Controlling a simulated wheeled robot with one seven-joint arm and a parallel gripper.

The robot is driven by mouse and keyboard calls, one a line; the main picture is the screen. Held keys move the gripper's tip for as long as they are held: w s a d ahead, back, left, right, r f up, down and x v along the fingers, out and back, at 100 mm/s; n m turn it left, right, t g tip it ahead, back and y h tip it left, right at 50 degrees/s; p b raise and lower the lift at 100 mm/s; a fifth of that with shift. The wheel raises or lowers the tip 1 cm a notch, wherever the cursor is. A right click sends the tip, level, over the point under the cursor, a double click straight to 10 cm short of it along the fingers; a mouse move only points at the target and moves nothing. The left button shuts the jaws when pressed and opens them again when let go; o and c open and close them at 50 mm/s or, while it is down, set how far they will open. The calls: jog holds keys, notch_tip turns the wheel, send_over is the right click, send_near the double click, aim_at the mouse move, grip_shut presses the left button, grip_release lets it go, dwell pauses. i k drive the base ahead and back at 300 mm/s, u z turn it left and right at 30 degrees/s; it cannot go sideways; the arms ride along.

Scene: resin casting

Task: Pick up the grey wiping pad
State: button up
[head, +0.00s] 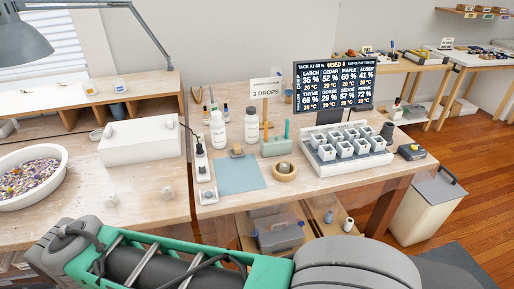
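I cannot single out the grey wiping pad with certainty. A small greyish block (237,151) sits on the right-hand bench at the back edge of a flat blue-grey sheet (239,175); it is too small to tell whether it is a pad. A dark grey, box-like item (411,152) lies at the bench's right end, past the tray of cups. My gripper is out of view. Only green and dark grey parts of my own body show across the bottom, and they hide the floor and lower bench front there.
A rack of white cups (346,164), a round wooden dish (284,172), white bottles (218,130) and a teal holder (275,147) crowd the bench. A display board (334,88) stands behind. A bowl of coloured bits (32,208) is left. A lidded bin (425,210) stands right.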

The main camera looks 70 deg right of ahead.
aim_at(237, 152)
jog(key=z, duration=0.9)
jog(key=i, duration=0.85)
jog(key=z, duration=0.85)
